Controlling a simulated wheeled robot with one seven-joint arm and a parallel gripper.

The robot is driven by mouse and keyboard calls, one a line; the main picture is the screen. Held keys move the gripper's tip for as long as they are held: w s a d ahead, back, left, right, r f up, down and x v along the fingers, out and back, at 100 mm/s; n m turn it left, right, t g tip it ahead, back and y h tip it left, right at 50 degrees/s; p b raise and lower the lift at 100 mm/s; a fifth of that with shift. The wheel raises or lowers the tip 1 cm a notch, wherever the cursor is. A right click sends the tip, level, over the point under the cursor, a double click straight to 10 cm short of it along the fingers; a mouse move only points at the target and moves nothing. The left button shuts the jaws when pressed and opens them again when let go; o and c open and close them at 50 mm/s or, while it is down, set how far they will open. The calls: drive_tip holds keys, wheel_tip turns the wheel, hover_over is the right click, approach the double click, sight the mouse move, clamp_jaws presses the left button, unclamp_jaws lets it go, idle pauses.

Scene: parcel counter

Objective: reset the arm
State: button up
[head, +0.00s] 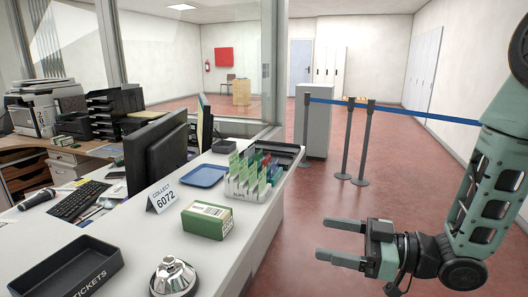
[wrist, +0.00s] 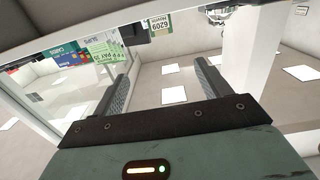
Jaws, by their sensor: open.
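My arm (head: 487,190) is a green and dark grey linkage on the right of the head view. It bends down to my gripper (head: 342,243), which points left over the red floor, beside the counter. The jaws are open, with nothing between them. In the wrist view the two dark fingers of my gripper (wrist: 163,88) stand apart, and the counter and room appear upside down.
The white counter (head: 262,215) runs along the left. It bears a green box (head: 207,219), a bell (head: 173,277), a black tickets tray (head: 65,271), a slips rack (head: 246,184) and a blue tray (head: 205,175). Belt posts (head: 346,140) stand behind; the floor nearby is clear.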

drive_tip(key=s+r+m+g+h+p, duration=0.2)
drive_tip(key=s+m+g+h, duration=0.4)
drive_tip(key=s+h, duration=1)
drive_tip(key=s+p, duration=0.1)
drive_tip(key=s, duration=0.3)
drive_tip(key=shift+d+r, duration=0.15)
drive_tip(key=shift+s, duration=0.1)
